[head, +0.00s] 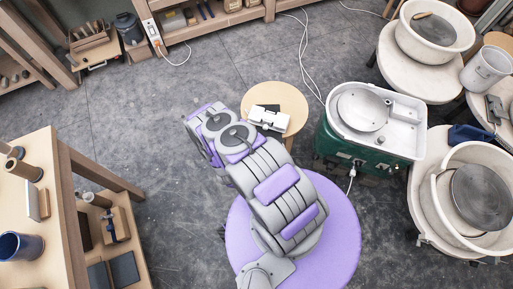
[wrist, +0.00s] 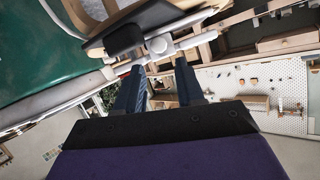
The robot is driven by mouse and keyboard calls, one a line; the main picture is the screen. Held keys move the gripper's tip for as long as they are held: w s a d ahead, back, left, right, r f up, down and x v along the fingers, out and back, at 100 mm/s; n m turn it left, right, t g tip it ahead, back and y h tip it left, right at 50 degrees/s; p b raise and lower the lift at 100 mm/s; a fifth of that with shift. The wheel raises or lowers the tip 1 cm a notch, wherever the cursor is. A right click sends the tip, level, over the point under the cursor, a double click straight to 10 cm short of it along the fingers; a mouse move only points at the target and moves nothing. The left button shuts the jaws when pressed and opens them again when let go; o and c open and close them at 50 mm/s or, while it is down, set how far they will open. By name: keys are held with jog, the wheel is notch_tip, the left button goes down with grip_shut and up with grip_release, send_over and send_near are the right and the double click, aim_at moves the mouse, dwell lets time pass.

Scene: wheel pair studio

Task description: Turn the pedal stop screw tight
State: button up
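In the wrist view, my gripper (wrist: 160,65) has two dark blue fingers spread apart with nothing held between them. Just beyond the fingertips is a pale grey screw-like part (wrist: 160,46) with a crossbar, likely the pedal stop screw. It sits beside a black block (wrist: 124,38) on the underside of what looks like the pedal. Whether a fingertip touches it I cannot tell. In the head view, a white and black device (head: 268,118), likely the pedal, lies on a small round wooden stool (head: 291,100). My arm covers part of the stool, and my fingers are hidden there.
A green pottery wheel with a white basin (head: 405,125) stands right of the stool. More wheels and a white bucket (head: 487,70) are at the far right. A wooden shelf unit (head: 35,150) stands at left. White cables cross the floor behind the stool. Grey floor (head: 150,110) at left-centre is clear.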

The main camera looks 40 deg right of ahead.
jog(key=v, duration=0.9)
dwell(0.8)
jog(key=w+a+r+g+y, duration=0.45)
jog(key=w+a+r, duration=0.25)
jog(key=w+a, duration=0.45)
jog(key=w+a+r+n+g+y, duration=0.1)
jog(key=a+r+n+y, duration=0.2)
jog(key=r, duration=0.6)
jog(key=w+a+r+g+y, duration=0.1)
jog(key=a+r+y, duration=0.3)
jog(key=r, duration=0.5)
jog(key=s+a+r+n, duration=0.25)
jog(key=s+r, duration=0.25)
jog(key=r, duration=0.5)
jog(key=s+d+r+n+g, duration=0.2)
jog(key=s+r, duration=0.6)
jog(key=s, duration=0.4)
jog(key=s+d+r+n+g, duration=0.1)
jog(key=s+d+r+n, duration=0.4)
jog(key=s, duration=0.8)
notch_tip(320, 180, up, 4)
jog(key=shift+f+g+h, duration=0.15)
jog(key=shift+g+h, duration=0.2)
